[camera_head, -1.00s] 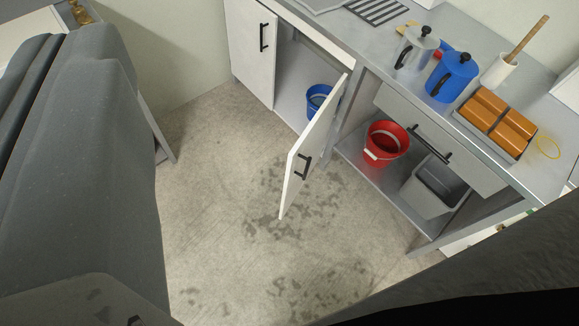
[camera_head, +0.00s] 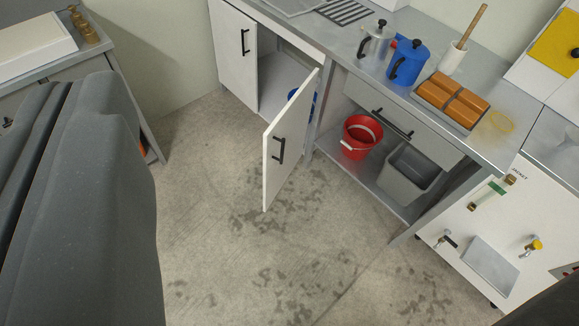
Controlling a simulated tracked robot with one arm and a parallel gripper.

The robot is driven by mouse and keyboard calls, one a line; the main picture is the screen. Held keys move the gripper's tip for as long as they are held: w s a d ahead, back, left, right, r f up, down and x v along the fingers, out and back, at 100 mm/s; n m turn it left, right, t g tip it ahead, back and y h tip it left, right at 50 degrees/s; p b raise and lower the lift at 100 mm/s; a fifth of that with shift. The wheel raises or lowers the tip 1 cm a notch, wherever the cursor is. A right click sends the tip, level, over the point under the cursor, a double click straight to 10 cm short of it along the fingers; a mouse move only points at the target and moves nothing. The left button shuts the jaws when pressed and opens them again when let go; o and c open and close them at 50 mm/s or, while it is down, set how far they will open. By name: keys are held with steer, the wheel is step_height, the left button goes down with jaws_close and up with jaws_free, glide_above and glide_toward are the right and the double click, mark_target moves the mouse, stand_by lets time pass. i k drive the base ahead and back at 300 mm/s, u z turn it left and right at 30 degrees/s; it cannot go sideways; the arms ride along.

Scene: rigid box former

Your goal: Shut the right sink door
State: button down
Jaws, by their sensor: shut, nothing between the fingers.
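The right sink door (camera_head: 289,140) is a white panel with a black bar handle (camera_head: 279,150). It stands wide open, hinged at its right side by the cabinet's right post and swung out over the floor. The left sink door (camera_head: 235,52), white with a black handle, is shut. The cabinet opening (camera_head: 276,82) between them shows a grey floor and part of a blue bucket (camera_head: 292,94), mostly hidden behind the open door. My gripper is not in view; only large dark parts of my own body show at the left and the lower right corner.
Right of the door, a red bucket (camera_head: 358,136) and a grey bin (camera_head: 411,174) stand on a low shelf under a drawer. The stained concrete floor (camera_head: 210,215) before the door is clear. A white machine (camera_head: 500,240) stands at the right.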

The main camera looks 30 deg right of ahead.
mark_target(283, 140)
steer(key=z, duration=0.15)
steer(key=k, duration=0.15)
steer(key=z, duration=0.35)
steer(key=i, duration=1)
steer(key=u, duration=0.05)
